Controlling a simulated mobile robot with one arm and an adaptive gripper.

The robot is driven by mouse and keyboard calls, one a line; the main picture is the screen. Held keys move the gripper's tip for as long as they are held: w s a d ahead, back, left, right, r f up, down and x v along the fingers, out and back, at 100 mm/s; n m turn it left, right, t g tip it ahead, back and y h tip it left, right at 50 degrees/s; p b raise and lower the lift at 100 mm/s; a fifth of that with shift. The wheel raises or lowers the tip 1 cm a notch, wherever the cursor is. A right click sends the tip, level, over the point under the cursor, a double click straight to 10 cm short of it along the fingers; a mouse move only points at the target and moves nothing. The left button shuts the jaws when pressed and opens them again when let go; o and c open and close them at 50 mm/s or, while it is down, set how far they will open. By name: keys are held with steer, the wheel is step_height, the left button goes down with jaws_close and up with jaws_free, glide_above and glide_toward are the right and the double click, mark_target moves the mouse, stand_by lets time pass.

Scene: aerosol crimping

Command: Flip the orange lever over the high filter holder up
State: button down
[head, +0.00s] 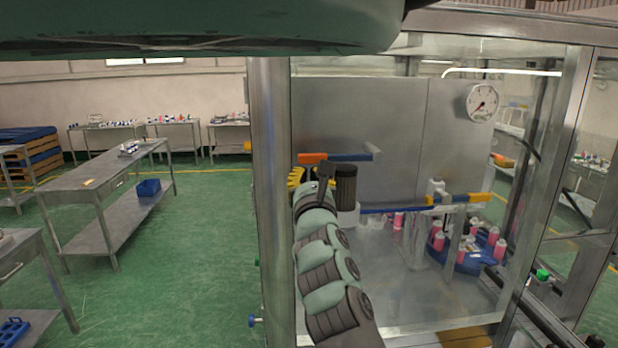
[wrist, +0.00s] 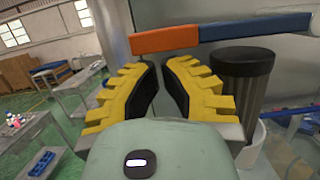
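The orange lever (wrist: 166,39) lies nearly level across the top of the wrist view, joined to a blue bar (wrist: 254,27) on its right. In the head view the orange lever (head: 312,158) sits just above my gripper (head: 297,176), in front of the grey panel. The dark ribbed filter cylinder (wrist: 242,80) stands right of my fingers, below the blue bar; it also shows in the head view (head: 345,186). My gripper (wrist: 161,72) has its two yellow fingers apart with nothing between them. The fingertips are close under the lever; I cannot tell whether they touch it.
A metal post (head: 270,200) stands left of my arm. A second lever, yellow (head: 460,198), and a blue turntable (head: 475,262) with several pink cans are to the right inside the glass enclosure. A gauge (head: 481,103) is on the panel. Steel tables (head: 100,180) stand at left.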

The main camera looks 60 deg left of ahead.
steer(key=shift+s+r+m, duration=0.1)
steer(key=shift+r+m, duration=0.3)
steer(key=shift+r, duration=0.05)
